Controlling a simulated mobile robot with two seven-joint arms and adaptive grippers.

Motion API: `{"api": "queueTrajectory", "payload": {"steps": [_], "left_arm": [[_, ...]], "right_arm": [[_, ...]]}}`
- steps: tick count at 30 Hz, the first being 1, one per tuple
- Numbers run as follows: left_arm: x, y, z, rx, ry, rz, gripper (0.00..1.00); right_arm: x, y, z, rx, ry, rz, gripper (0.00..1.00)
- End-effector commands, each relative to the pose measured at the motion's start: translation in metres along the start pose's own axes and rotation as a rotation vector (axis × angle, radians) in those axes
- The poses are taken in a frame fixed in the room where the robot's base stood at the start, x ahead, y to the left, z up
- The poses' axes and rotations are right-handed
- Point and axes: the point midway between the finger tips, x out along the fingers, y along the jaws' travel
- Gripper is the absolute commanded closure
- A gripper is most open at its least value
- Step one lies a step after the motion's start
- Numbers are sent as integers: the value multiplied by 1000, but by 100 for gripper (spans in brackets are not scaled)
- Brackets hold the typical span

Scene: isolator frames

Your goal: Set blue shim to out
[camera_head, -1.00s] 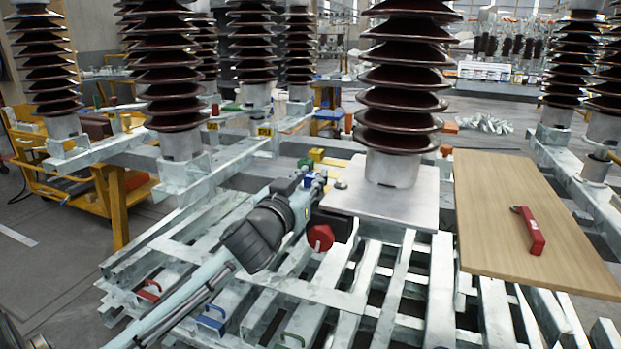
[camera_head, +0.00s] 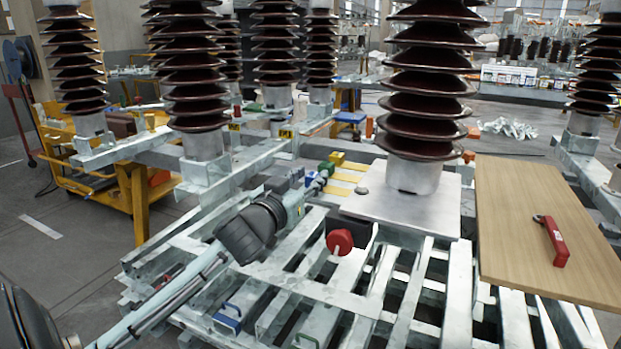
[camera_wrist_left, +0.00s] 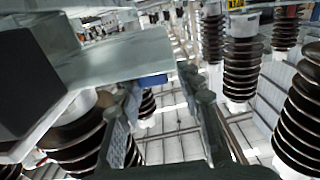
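The blue shim (camera_head: 311,178) is a small blue block beside the left edge of the pale base plate (camera_head: 400,205) under the large brown insulator. My left gripper (camera_head: 300,186) is at its near left side in the head view, close to it. In the left wrist view the blue shim (camera_wrist_left: 152,80) shows partly, between and just beyond the fingertips (camera_wrist_left: 165,88), below a pale slab. The fingers are apart, with a gap beside the shim; I see no clear grip. Whether one finger touches it is hidden. My right gripper is not in view.
A green block (camera_head: 326,168) and a yellow block (camera_head: 337,158) sit behind the blue shim, near yellow strips (camera_head: 341,177). A red knob (camera_head: 339,241) stands in front of the plate. A wooden board (camera_head: 520,215) with a red-handled object (camera_head: 553,242) lies right. Slatted metal beams fill the foreground.

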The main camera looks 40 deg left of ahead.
Motion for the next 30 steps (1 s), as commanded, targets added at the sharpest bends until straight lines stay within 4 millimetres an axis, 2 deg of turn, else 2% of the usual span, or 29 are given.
{"api": "queueTrajectory", "payload": {"steps": [9, 21, 25, 30], "left_arm": [[-4, 1, 1, -1, -2, 1, 66], [-64, 0, 2, -3, -3, 0, 66], [-74, 0, 1, 0, -1, 0, 66], [-76, 0, 0, 0, 0, 0, 66]], "right_arm": [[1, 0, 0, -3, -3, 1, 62], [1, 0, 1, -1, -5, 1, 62], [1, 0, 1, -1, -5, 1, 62], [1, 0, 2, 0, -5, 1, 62]]}}
